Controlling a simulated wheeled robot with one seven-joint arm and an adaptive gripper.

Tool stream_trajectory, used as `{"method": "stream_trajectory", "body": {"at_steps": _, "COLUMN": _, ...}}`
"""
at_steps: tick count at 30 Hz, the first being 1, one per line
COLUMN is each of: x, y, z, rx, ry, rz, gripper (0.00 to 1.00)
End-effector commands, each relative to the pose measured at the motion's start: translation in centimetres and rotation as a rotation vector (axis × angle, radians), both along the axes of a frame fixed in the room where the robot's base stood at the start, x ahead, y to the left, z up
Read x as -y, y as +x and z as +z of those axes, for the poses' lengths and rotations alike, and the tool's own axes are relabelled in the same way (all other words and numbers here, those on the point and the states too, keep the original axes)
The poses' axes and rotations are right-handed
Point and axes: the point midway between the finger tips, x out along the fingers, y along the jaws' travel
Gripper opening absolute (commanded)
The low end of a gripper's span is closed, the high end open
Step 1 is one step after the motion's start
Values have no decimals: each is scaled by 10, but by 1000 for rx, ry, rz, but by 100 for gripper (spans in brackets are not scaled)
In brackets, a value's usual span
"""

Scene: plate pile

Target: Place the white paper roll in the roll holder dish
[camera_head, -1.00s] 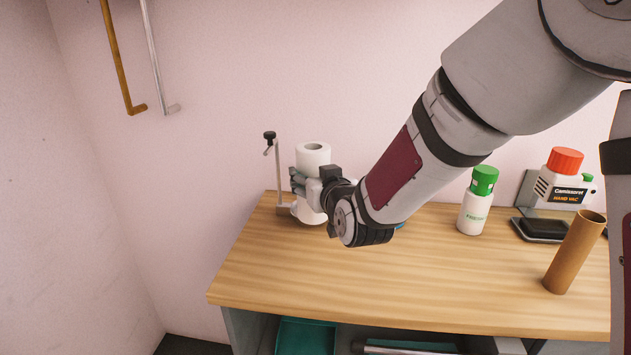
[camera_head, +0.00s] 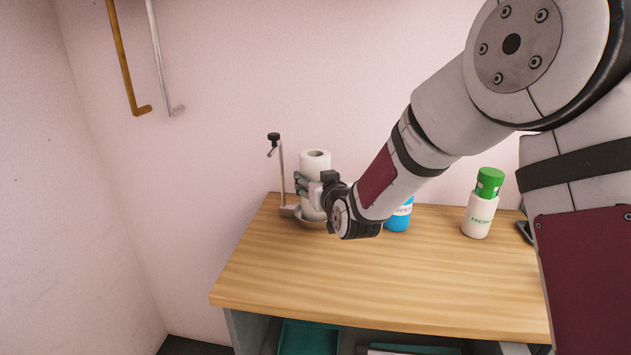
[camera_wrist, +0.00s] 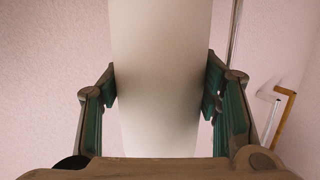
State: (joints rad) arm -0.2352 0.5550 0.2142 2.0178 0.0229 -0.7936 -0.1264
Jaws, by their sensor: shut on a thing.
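The white paper roll (camera_head: 315,160) stands upright at the back left of the wooden table, and it fills the middle of the wrist view (camera_wrist: 160,60). My gripper (camera_head: 309,186) is shut on it from the right side. In the wrist view, the green-padded fingers (camera_wrist: 160,95) are on both sides of the roll. The roll holder dish (camera_head: 312,224) is grey and round, at the foot of a thin post with a black knob (camera_head: 274,137). The roll's lower end is over the dish; whether it touches the dish floor is hidden by the rim and gripper.
A blue bottle (camera_head: 399,217) stands close behind my forearm. A white bottle with a green cap (camera_head: 481,205) stands farther right. The wooden table (camera_head: 350,275) is clear in front. Two wall rails (camera_head: 160,60) hang at upper left. My arm covers the table's right side.

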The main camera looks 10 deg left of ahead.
Motion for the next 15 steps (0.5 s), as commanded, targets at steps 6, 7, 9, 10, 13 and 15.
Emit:
{"method": "stream_trajectory", "body": {"at_steps": 6, "x": 0, "y": 0, "z": -4, "rx": -1, "ry": 0, "rz": 0, "gripper": 66}}
{"method": "stream_trajectory", "body": {"at_steps": 7, "x": 0, "y": 0, "z": -3, "rx": -1, "ry": 0, "rz": 0, "gripper": 73}}
{"method": "stream_trajectory", "body": {"at_steps": 9, "x": 0, "y": 0, "z": -3, "rx": -1, "ry": 0, "rz": 0, "gripper": 77}}
{"method": "stream_trajectory", "body": {"at_steps": 10, "x": 0, "y": 0, "z": -3, "rx": -1, "ry": 0, "rz": 0, "gripper": 77}}
{"method": "stream_trajectory", "body": {"at_steps": 13, "x": 0, "y": 0, "z": -3, "rx": -1, "ry": 0, "rz": 0, "gripper": 77}}
{"method": "stream_trajectory", "body": {"at_steps": 15, "x": 0, "y": 0, "z": -3, "rx": -1, "ry": 0, "rz": 0, "gripper": 77}}
